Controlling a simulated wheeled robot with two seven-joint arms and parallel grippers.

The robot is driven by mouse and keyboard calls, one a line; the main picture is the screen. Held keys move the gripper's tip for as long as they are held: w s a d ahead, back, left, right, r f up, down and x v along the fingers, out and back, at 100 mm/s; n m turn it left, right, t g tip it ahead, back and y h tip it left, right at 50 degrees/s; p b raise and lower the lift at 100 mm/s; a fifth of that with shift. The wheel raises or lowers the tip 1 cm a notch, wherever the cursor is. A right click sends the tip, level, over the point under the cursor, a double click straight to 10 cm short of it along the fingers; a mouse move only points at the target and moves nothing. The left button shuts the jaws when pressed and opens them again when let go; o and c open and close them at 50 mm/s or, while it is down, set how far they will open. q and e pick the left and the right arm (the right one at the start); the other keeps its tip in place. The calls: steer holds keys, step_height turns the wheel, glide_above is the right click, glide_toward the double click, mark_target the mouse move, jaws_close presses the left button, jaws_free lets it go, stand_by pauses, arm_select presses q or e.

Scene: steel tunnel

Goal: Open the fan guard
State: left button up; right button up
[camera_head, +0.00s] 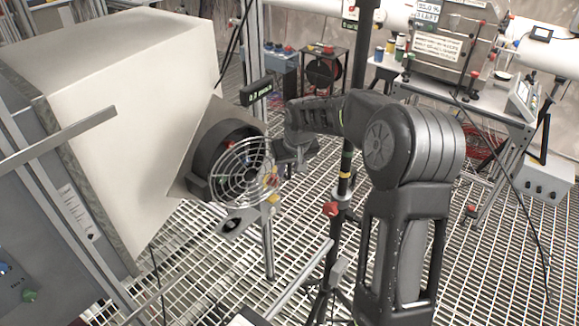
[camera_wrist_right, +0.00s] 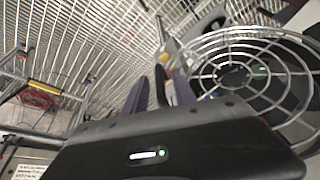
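The fan guard (camera_head: 243,170) is a round silver wire grille in front of the dark fan housing (camera_head: 207,150), on the pale duct. The guard looks slightly apart from the housing at its right side. In the right wrist view the guard (camera_wrist_right: 255,72) fills the upper right. My right gripper (camera_head: 277,178) is at the guard's right edge, by a small yellow and red part. In the wrist view its two fingers (camera_wrist_right: 158,97) are apart, left of the rim. I cannot tell whether they touch the wire. My left gripper is not in view.
A large pale duct box (camera_head: 130,90) stands on the left. A dark grey bracket (camera_head: 240,221) is below the guard. A black pole on a tripod (camera_head: 346,165) stands close to my right arm. A bench with equipment (camera_head: 460,95) is at the back right, over grated floor.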

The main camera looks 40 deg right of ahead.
steer(key=shift+c, duration=0.2)
jaws_close()
stand_by(1.1)
